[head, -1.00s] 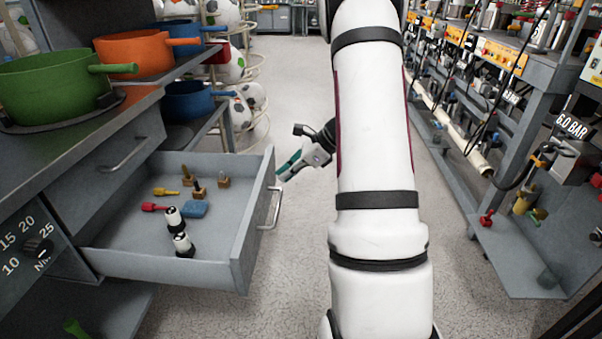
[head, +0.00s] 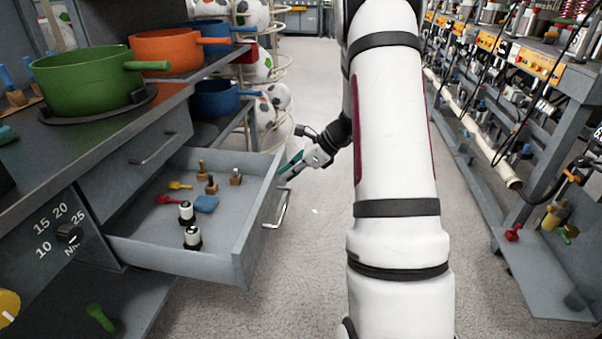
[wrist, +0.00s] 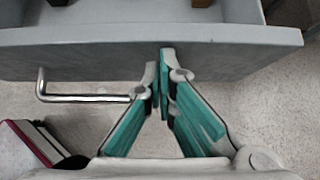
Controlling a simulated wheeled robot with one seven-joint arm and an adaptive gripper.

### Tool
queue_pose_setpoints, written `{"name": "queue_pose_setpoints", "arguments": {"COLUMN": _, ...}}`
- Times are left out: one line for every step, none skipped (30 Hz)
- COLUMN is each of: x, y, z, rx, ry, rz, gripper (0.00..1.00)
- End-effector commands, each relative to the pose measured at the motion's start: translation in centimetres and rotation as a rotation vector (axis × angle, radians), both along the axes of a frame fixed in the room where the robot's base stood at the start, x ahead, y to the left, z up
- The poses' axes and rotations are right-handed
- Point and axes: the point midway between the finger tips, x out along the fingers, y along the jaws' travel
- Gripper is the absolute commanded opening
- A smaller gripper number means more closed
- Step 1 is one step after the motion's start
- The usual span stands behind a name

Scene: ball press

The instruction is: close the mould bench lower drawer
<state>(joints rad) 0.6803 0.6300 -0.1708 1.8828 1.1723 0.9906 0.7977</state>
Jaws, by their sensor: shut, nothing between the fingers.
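The lower drawer (head: 190,262) of the grey mould bench is pulled out in the head view, with small tools and fittings inside. Its front panel carries a bar handle (head: 283,212). In the wrist view the drawer front (wrist: 230,52) spans the top, with the handle (wrist: 85,98) to the left of the fingers. My gripper (head: 286,172) is at the far end of the drawer front, outside the drawer. In the wrist view my gripper (wrist: 160,72) is shut and empty, its teal-padded fingertips at the drawer front, beside the handle. I cannot tell whether they touch it.
The upper drawer (head: 140,160) is shut. Green (head: 85,82) and orange (head: 165,52) pots stand on the bench top. A rack of footballs (head: 268,100) stands behind the drawer. Another bench (head: 550,230) lines the right side. The aisle floor (head: 310,260) between is clear.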

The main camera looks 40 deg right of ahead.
Motion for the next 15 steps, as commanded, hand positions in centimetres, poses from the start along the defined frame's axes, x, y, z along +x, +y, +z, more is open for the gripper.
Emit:
{"name": "queue_pose_setpoints", "arguments": {"x": 1.1, "y": 1.1, "z": 0.1, "rx": 0.003, "ry": -0.001, "rz": 0.008, "gripper": 0.00}}
{"name": "queue_pose_setpoints", "arguments": {"x": 1.6, "y": 1.5, "z": 0.1, "rx": 0.003, "ry": -0.001, "rz": 0.008, "gripper": 0.00}}
{"name": "queue_pose_setpoints", "arguments": {"x": 2.5, "y": 2.2, "z": 0.1, "rx": 0.004, "ry": -0.001, "rz": 0.009, "gripper": 0.00}}
{"name": "queue_pose_setpoints", "arguments": {"x": 3.1, "y": 2.7, "z": 0.2, "rx": 0.003, "ry": -0.001, "rz": 0.008, "gripper": 0.00}}
{"name": "queue_pose_setpoints", "arguments": {"x": 3.8, "y": 3.2, "z": 0.2, "rx": 0.002, "ry": -0.002, "rz": 0.009, "gripper": 0.00}}
{"name": "queue_pose_setpoints", "arguments": {"x": 4.7, "y": 4.0, "z": 0.2, "rx": 0.003, "ry": -0.001, "rz": 0.010, "gripper": 0.00}}
{"name": "queue_pose_setpoints", "arguments": {"x": 5.3, "y": 4.4, "z": 0.1, "rx": 0.002, "ry": -0.001, "rz": 0.008, "gripper": 0.00}}
{"name": "queue_pose_setpoints", "arguments": {"x": 6.0, "y": 5.0, "z": 0.1, "rx": 0.003, "ry": -0.001, "rz": 0.010, "gripper": 0.00}}
{"name": "queue_pose_setpoints", "arguments": {"x": 6.9, "y": 5.7, "z": 0.2, "rx": 0.002, "ry": -0.002, "rz": 0.009, "gripper": 0.00}}
{"name": "queue_pose_setpoints", "arguments": {"x": 7.6, "y": 6.2, "z": 0.2, "rx": 0.002, "ry": -0.002, "rz": 0.008, "gripper": 0.00}}
{"name": "queue_pose_setpoints", "arguments": {"x": 8.2, "y": 6.7, "z": 0.1, "rx": 0.003, "ry": -0.001, "rz": 0.008, "gripper": 0.00}}
{"name": "queue_pose_setpoints", "arguments": {"x": 9.1, "y": 7.4, "z": 0.2, "rx": 0.002, "ry": -0.002, "rz": 0.008, "gripper": 0.00}}
{"name": "queue_pose_setpoints", "arguments": {"x": 9.8, "y": 7.9, "z": 0.2, "rx": 0.004, "ry": -0.002, "rz": 0.008, "gripper": 0.00}}
{"name": "queue_pose_setpoints", "arguments": {"x": 10.4, "y": 8.5, "z": 0.2, "rx": 0.002, "ry": -0.002, "rz": 0.009, "gripper": 0.00}}
{"name": "queue_pose_setpoints", "arguments": {"x": 11.3, "y": 9.1, "z": 0.2, "rx": 0.002, "ry": -0.002, "rz": 0.008, "gripper": 0.00}}
